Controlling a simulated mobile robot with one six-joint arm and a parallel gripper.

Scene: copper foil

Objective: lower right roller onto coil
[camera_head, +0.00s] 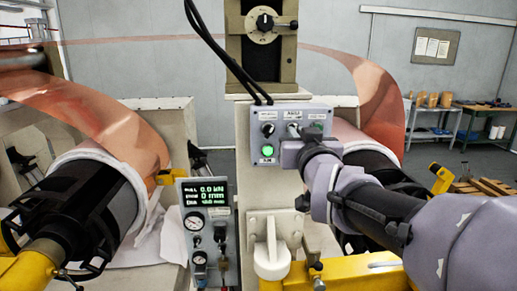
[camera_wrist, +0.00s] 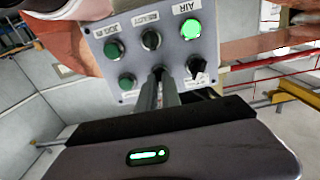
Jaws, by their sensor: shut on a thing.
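The grey control box (camera_head: 257,143) hangs on the cream column in the middle of the head view. It carries several knobs and buttons, and a lit green AIR button (camera_wrist: 190,29). My gripper (camera_head: 291,148) is at the box's upper middle knob. In the wrist view my gripper (camera_wrist: 158,88) has its fingers together at that middle knob (camera_wrist: 157,72), with the tips overlapping it. I cannot make out the right roller.
A left coil (camera_head: 75,195) sits on a dark mandrel with a yellow end. A gauge panel (camera_head: 208,215) reading 0.0 kN stands left of the column. A yellow beam (camera_head: 360,270) lies below my arm. Workbenches (camera_head: 480,110) stand at the back right.

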